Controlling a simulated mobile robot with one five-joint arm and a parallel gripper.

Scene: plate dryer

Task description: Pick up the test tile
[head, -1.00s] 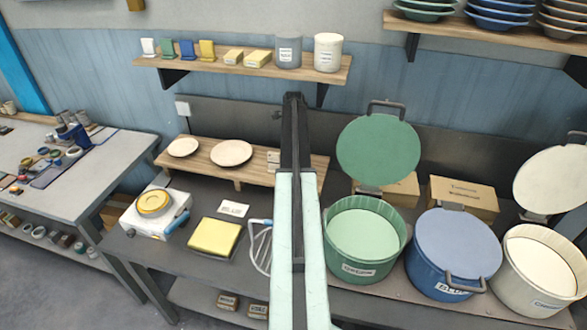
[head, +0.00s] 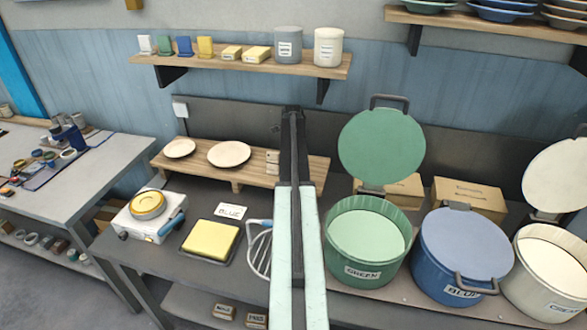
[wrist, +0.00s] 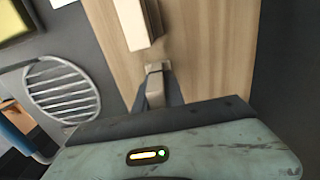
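A small pale block (head: 272,161), which may be the test tile, stands on the wooden riser (head: 240,174) just left of my arm. No label confirms it. In the wrist view a pale block (wrist: 131,22) with a tan side lies on the wood, just beyond my gripper (wrist: 154,68). The fingertip end appears short of the block, with no clear contact. The finger gap cannot be made out. In the head view my arm hides the gripper. Several coloured tiles (head: 184,47) also stand on the wall shelf.
Two plates (head: 229,154) sit on the riser to the left. The open green bucket (head: 366,232) and closed blue bucket (head: 463,256) stand to the right.

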